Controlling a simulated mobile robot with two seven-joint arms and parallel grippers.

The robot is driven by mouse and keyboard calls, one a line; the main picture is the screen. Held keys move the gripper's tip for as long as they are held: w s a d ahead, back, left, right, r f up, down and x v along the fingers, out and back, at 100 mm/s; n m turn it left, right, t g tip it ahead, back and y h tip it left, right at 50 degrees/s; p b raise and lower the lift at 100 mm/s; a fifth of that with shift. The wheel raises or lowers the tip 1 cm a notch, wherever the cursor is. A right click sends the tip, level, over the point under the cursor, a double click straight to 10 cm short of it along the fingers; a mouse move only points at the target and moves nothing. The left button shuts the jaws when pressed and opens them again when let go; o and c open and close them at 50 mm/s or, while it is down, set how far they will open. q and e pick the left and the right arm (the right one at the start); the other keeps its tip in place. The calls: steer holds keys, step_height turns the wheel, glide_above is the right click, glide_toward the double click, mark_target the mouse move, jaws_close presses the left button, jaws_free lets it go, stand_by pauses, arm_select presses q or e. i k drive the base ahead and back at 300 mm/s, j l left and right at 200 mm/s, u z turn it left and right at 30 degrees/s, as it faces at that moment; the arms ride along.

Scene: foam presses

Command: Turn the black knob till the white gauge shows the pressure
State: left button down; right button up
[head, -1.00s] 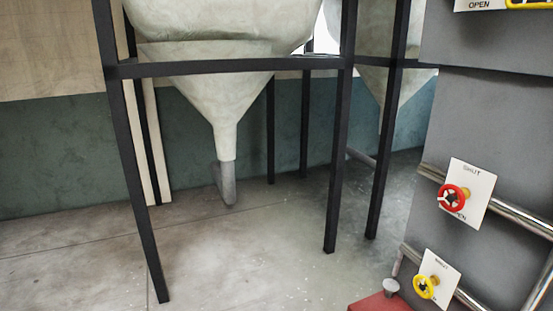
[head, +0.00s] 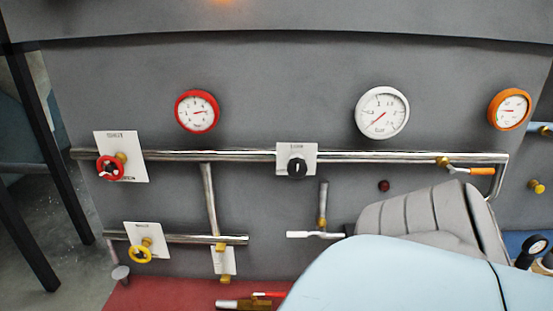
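The black knob (head: 297,168) sits on a white plate (head: 283,152) on the grey panel, in front of the upper metal pipe, near the middle of the head view. The white gauge (head: 382,112) is above and to the right of the knob. It has a white rim and a pale dial. Its red needle points to the lower left; the exact reading is too small to tell. Neither of my grippers shows in the head view, and nothing touches the knob.
A red gauge (head: 197,111) and an orange gauge (head: 510,109) flank the white one. Red (head: 109,168) and yellow (head: 141,251) handwheels are at left. An orange-handled lever (head: 481,171) is at right. A large pale blue shape (head: 400,278) fills the lower right foreground.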

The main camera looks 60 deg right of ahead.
mark_target(296, 167)
steer(key=z, duration=1.4)
steer(key=i+l+z, duration=0.15)
steer(key=l, duration=0.25)
steer(key=l+z, duration=0.15)
steer(key=l, duration=0.25)
steer(key=i, duration=0.05)
